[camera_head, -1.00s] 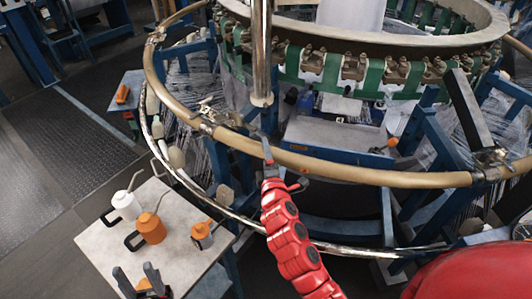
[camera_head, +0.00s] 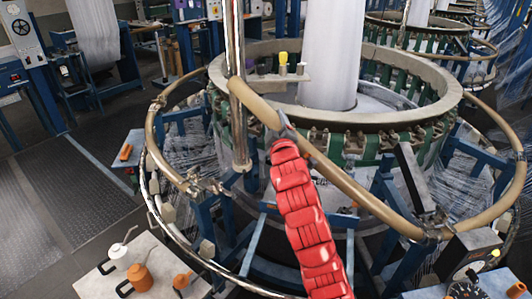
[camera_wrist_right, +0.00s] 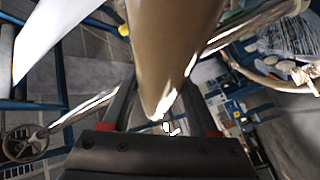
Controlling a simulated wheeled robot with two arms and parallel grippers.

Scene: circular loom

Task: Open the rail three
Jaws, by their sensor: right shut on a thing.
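The tan front rail segment (camera_head: 350,188) runs slantwise in the head view. Its left end is raised high beside the vertical steel post, and its right end meets a bracket (camera_head: 432,228) at the lower right. My right gripper (camera_head: 284,122), on the red arm, is shut on this rail near its raised end. In the right wrist view the rail (camera_wrist_right: 165,50) passes between the dark fingers. The metal latch (camera_head: 197,184) at the end of the left rail stands apart from the raised end. My left gripper is out of view.
The steel post (camera_head: 237,130) stands close to the raised rail end. The loom ring (camera_head: 400,115) is behind the rail. A table (camera_head: 90,285) with a white oil can (camera_head: 117,250) and an orange one (camera_head: 140,278) is at lower left. A control box (camera_head: 470,260) is at lower right.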

